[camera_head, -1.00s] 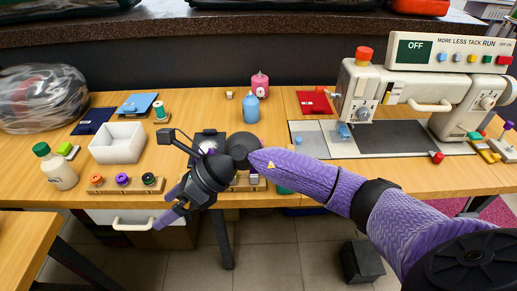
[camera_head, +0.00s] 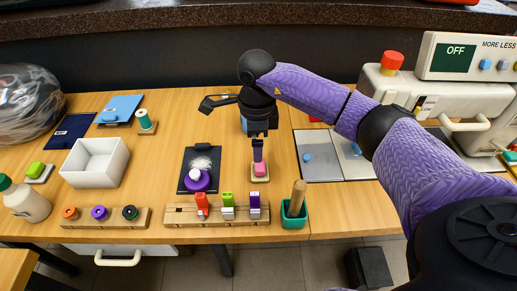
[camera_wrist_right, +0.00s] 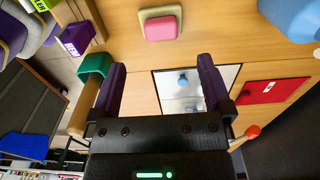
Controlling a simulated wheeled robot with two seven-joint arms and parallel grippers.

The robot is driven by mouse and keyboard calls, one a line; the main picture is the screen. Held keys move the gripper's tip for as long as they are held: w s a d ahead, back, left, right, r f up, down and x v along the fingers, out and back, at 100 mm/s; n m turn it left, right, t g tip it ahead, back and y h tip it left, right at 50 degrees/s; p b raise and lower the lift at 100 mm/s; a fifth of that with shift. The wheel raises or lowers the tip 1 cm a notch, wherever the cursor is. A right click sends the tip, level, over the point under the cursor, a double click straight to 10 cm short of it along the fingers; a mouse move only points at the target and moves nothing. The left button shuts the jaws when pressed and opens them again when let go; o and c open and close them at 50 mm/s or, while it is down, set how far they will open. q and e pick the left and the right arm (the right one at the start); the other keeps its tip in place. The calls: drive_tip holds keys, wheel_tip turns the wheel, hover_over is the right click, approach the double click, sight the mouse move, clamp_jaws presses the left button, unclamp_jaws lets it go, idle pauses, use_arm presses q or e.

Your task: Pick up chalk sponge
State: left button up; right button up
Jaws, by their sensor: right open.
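A small pink block on a cream base, which looks like the chalk sponge (camera_head: 261,169), sits on the table right of the black board. It also shows at the top of the right wrist view (camera_wrist_right: 160,27). My right gripper (camera_head: 258,156) points down just above and behind the pink block in the head view, and hides part of it. In the right wrist view the fingers (camera_wrist_right: 160,65) are spread apart with nothing between them, and the block lies beyond the tips. Contact with the block cannot be seen. My left gripper is not in view.
A black board (camera_head: 199,168) with a purple-based item is left of the block. A wooden rack (camera_head: 185,221) with colored stamps and a green cup (camera_head: 294,220) holding a wooden handle stand in front. A sewing machine (camera_head: 437,94) is at right; a white bin (camera_head: 96,161) at left.

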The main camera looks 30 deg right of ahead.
sight(257, 164)
drive_tip(key=shift+w+d+f, duration=0.1)
drive_tip(key=shift+w+f, duration=0.05)
drive_tip(key=shift+f, duration=0.2)
drive_tip(key=f, duration=0.1)
drive_tip(key=f+b, duration=0.1)
drive_tip(key=f, duration=0.1)
drive_tip(key=f+b, duration=0.1)
drive_tip(key=shift+s+f, duration=0.25)
wheel_tip(257, 164, down, 5)
drive_tip(key=shift+r+b, duration=0.2)
drive_tip(key=shift+b, duration=0.75)
drive_tip(key=shift+w+f, duration=0.1)
drive_tip(key=shift+f, duration=0.05)
drive_tip(key=shift+c, duration=0.4)
drive_tip(key=c, duration=0.7)
drive_tip(key=shift+c, duration=0.8)
wheel_tip(257, 164, up, 10)
drive_tip(key=p, duration=0.3)
drive_tip(key=shift+f+p, duration=0.1)
drive_tip(key=shift+p, duration=0.2)
drive_tip(key=shift+r, duration=0.3)
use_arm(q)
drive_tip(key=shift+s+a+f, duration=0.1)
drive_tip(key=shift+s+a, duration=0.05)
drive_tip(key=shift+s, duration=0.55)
